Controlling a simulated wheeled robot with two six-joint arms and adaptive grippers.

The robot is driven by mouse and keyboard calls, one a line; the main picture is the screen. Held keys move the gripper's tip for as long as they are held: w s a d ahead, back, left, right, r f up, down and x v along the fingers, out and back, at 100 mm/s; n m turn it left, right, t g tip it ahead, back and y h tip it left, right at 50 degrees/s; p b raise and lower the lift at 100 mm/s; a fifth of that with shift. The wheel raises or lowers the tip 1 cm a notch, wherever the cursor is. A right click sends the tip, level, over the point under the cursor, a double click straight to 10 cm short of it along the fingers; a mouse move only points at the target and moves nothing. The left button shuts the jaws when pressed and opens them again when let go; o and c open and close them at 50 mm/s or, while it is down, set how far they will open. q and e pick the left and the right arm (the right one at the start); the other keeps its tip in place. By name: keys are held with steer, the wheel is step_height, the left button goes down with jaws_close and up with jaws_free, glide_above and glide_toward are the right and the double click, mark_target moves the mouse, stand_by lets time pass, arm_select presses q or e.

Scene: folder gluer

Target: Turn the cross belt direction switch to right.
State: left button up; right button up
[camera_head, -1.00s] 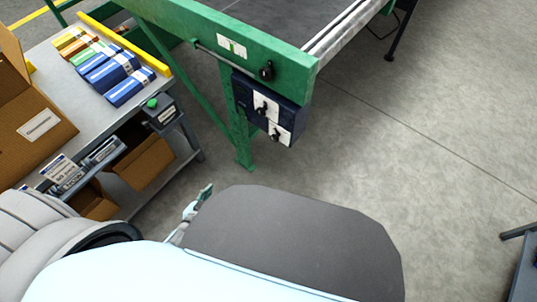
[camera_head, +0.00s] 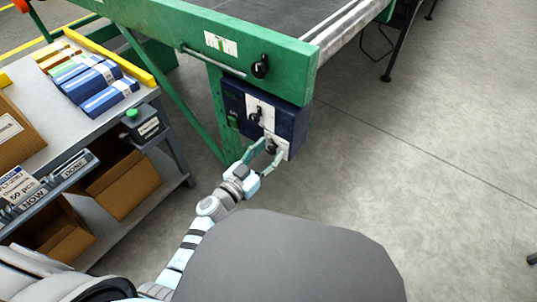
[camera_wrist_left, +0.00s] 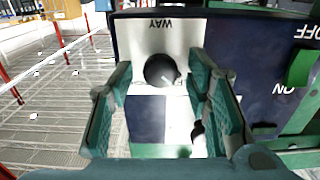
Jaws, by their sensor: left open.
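A dark blue control box (camera_head: 292,124) hangs under the green frame corner. It carries two white plates with black rotary switches, an upper switch (camera_head: 256,116) and a lower switch (camera_head: 271,146). I cannot read which is the cross belt direction switch. My left gripper (camera_head: 266,151) is open at the lower switch, its fingers reaching up to the lower plate. In the left wrist view a round black knob (camera_wrist_left: 161,70) shows between the open fingers, on a white plate marked "WAY", upside down. Contact with the knob cannot be told. My right gripper is not in view.
Another black knob (camera_head: 260,66) sits on the green conveyor frame (camera_head: 185,32) above the box. A grey workbench (camera_head: 62,120) with blue packs and cartons stands at the left.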

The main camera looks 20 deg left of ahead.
arm_select(q)
steer(key=shift+w, duration=0.2)
jaws_close()
